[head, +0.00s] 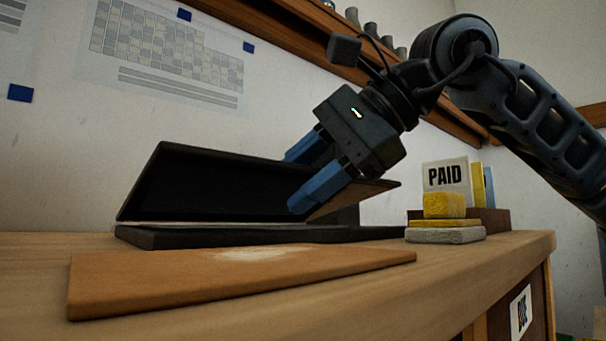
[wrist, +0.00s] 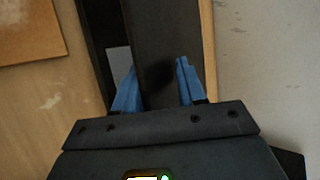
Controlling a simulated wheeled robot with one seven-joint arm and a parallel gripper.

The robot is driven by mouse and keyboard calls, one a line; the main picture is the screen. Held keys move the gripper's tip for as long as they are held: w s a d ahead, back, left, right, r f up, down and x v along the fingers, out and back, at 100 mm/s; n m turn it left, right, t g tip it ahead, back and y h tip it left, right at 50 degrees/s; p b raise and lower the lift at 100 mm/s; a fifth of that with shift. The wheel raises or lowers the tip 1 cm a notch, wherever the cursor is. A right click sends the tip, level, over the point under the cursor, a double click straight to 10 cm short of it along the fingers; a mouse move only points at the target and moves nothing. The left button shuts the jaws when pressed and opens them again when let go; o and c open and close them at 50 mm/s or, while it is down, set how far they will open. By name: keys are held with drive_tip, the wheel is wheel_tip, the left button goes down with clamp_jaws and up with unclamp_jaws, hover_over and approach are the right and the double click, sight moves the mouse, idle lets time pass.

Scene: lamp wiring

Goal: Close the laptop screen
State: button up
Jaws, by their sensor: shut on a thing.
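The black laptop stands on the wooden desk in the head view, its base (head: 270,236) flat and its screen (head: 215,188) partly open, leaning at an angle over the base. My gripper (head: 300,182) reaches down from the upper right with its blue fingers at the right part of the screen. It is shut on the screen, which also shows between the blue fingers in the wrist view (wrist: 158,50). The exact contact of the far finger is hidden in the head view.
A brown board (head: 240,276) lies along the desk (head: 470,262) in front of the laptop. A yellow block (head: 444,205) rests on a small stack at the right, before a PAID card (head: 446,177). A wall with a poster (head: 165,50) and a shelf (head: 290,38) rises behind.

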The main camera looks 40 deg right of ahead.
drive_tip(key=shift+r, duration=0.15)
drive_tip(key=shift+s+d+r, duration=0.2)
drive_tip(key=shift+s+r, duration=0.05)
drive_tip(key=p+v, duration=0.2)
drive_tip(key=v, duration=0.5)
drive_tip(key=shift+f, duration=0.15)
drive_tip(key=shift+c, duration=0.3)
